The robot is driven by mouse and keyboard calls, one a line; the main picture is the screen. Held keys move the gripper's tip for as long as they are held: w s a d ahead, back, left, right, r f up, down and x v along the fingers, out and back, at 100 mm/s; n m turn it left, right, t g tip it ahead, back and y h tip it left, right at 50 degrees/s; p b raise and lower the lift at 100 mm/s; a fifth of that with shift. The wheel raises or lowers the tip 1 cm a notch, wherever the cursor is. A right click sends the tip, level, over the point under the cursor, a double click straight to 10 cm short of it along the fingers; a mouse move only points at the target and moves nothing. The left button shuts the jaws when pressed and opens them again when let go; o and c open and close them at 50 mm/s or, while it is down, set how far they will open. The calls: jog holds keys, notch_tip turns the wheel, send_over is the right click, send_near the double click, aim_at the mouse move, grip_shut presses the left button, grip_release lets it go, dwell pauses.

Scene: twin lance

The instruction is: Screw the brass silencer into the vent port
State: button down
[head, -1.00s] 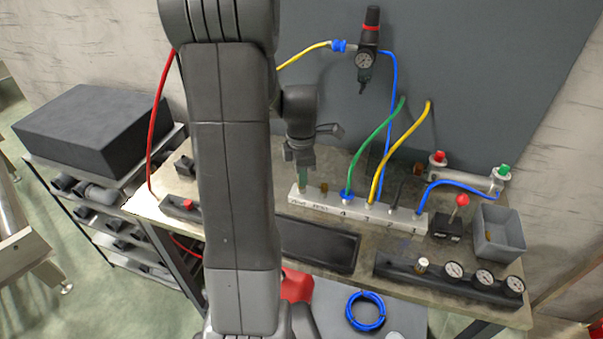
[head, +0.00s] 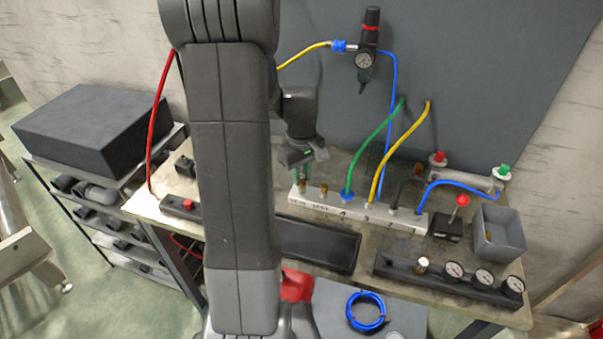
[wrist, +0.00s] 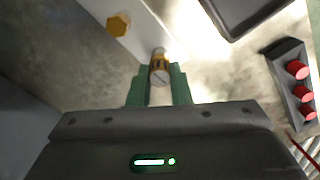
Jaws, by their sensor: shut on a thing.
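The pale manifold (head: 335,205) stands on the bench, with a vent-side port at its left end. The brass silencer (head: 303,187) shows upright at that left end, below my gripper (head: 303,172). In the wrist view the silencer (wrist: 160,68) has a brass band and a pale slotted end. It lies between the tips of my green fingers, and my gripper (wrist: 161,88) is shut on it. The port mouth under it is hidden, so I cannot tell how deep it sits. A second brass fitting (head: 323,187) stands just right of it, showing as a hexagon (wrist: 119,24) in the wrist view.
Green (head: 374,150) and yellow (head: 407,145) hoses rise from the manifold to the right. A dark tray (head: 318,245) lies in front. A gauge block (head: 450,278) and grey bin (head: 498,233) stand right. A red-button box (head: 185,207) is at left.

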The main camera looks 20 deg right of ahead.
jog(key=c, duration=1)
grip_release()
jog(key=shift+m, duration=0.3)
jog(key=shift+c, duration=0.2)
notch_tip(320, 180, up, 14)
jog(key=shift+b, duration=0.4)
jog(key=shift+f, duration=0.15)
notch_tip(320, 180, down, 14)
jog(key=shift+p, duration=0.45)
jog(key=shift+n, duration=1.6)
